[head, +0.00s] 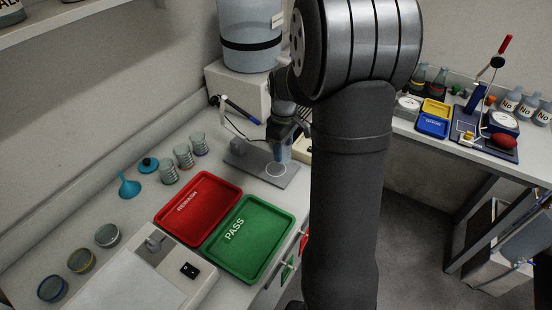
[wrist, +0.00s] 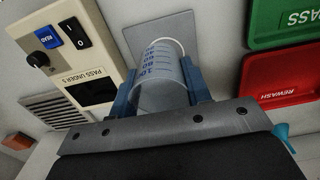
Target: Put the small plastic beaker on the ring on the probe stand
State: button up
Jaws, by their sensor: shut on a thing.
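My gripper (wrist: 160,88) is shut on the small plastic beaker (wrist: 158,68), a clear cup with blue graduation marks, with one blue finger on each side. In the head view the gripper (head: 283,138) points down and the beaker (head: 282,153) shows just below it, partly covered by the fingers. The probe stand (head: 258,166) is a flat grey plate that also shows in the wrist view (wrist: 150,28). A white ring (head: 276,170) is marked on it. The beaker is over or very near this ring; I cannot tell whether it touches the plate.
A beige meter (wrist: 98,60) with switches stands beside the plate. A red tray (head: 199,207) and a green tray (head: 251,238) lie in front. Several glass beakers (head: 184,157) and a blue funnel (head: 128,186) stand to the left.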

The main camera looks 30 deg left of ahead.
jog(key=shift+s+a+f, duration=0.15)
jog(key=shift+a+f, duration=0.6)
jog(key=shift+a, duration=0.35)
jog(key=shift+f, duration=1.95)
jog(key=o, duration=1)
jog(key=shift+f, duration=0.15)
notch_tip(320, 180, up, 12)
jog(key=shift+r, duration=0.2)
jog(key=shift+f, duration=0.1)
